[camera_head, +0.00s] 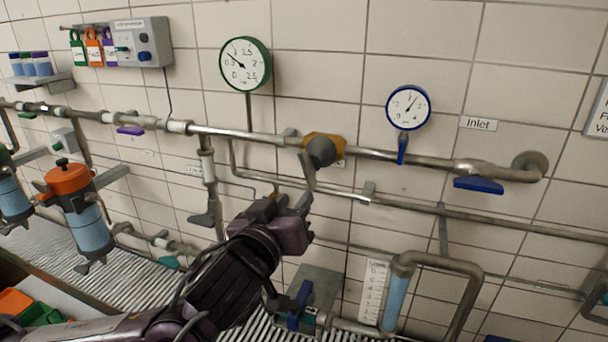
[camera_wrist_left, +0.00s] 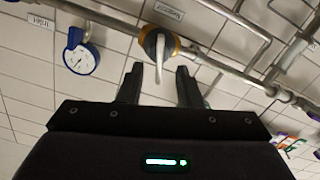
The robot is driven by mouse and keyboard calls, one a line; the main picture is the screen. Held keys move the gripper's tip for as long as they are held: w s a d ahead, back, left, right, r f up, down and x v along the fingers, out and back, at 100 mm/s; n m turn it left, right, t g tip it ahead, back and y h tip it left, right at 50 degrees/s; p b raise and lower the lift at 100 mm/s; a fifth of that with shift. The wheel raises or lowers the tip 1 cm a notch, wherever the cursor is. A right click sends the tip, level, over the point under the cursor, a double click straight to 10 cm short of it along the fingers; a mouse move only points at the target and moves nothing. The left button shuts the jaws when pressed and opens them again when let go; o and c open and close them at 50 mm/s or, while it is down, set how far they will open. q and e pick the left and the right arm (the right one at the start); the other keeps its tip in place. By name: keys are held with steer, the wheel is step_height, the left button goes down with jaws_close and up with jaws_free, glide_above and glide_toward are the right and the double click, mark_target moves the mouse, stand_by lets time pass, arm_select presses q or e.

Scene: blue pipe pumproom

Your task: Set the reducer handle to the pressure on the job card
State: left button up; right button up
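The reducer (camera_head: 338,146) is an orange body with a dark round knob on the steel pipe; it also shows in the left wrist view (camera_wrist_left: 172,43). Its grey handle (camera_head: 308,172) hangs down from the knob. My left gripper (camera_head: 305,202) is just below the knob, by the handle's lower end. In the left wrist view the fingers (camera_wrist_left: 159,88) are apart, with the grey handle (camera_wrist_left: 159,66) between them; contact cannot be told. The green-rimmed gauge (camera_head: 245,65) has its needle toward upper left, near 0.5. No readable job card shows. My right gripper is not in view.
A blue-rimmed gauge (camera_head: 408,108) stands right of the reducer, near the inlet label (camera_head: 478,124) and a blue valve handle (camera_head: 478,185). A lower pipe (camera_head: 420,208) runs behind my gripper. A sign (camera_head: 600,115) is cut off at right.

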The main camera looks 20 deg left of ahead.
mark_target(306, 173)
arm_select(q)
steer(key=shift+t, duration=0.3)
steer(key=w+p, duration=0.1)
steer(key=w, duration=0.1)
steer(key=w+r+p, duration=0.1)
steer(key=w+p, duration=0.1)
steer(key=w, duration=0.1)
steer(key=w+p, duration=0.1)
steer(key=w, duration=0.1)
steer(key=shift+w+a+r, duration=0.2)
steer(key=shift+w+r, duration=0.05)
steer(key=shift+r, duration=0.1)
steer(key=shift+w+f+p, duration=0.15)
steer(key=shift+w+p, duration=0.1)
steer(key=shift+p, duration=0.05)
jaws_close()
